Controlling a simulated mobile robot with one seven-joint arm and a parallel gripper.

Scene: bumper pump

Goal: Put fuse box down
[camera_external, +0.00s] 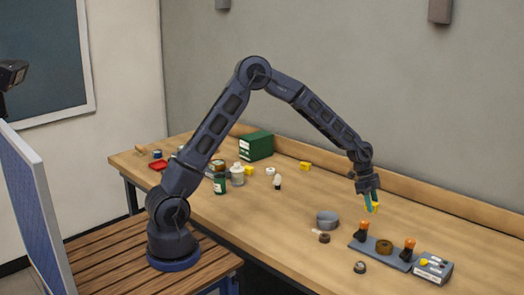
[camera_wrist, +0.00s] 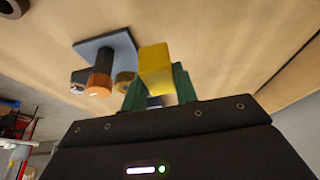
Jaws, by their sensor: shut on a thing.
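My gripper (camera_external: 369,196) is shut on a small yellow block, likely the fuse box (camera_external: 375,207), and holds it above the workbench (camera_external: 440,218). In the wrist view the yellow fuse box (camera_wrist: 156,66) sits between the two green fingers of my gripper (camera_wrist: 158,88), its far end sticking out past the fingertips. It appears apart from the bench top, just behind a blue-grey plate (camera_external: 367,250). The plate also shows in the wrist view (camera_wrist: 112,40), left of the block.
Orange-topped parts (camera_external: 409,247) and a brown ring (camera_external: 384,246) stand on the plate. A grey box with buttons (camera_external: 433,267) is right of it; a grey round bowl (camera_external: 327,218) is left. Other yellow blocks (camera_external: 305,166) lie farther back. Bench right of my gripper is clear.

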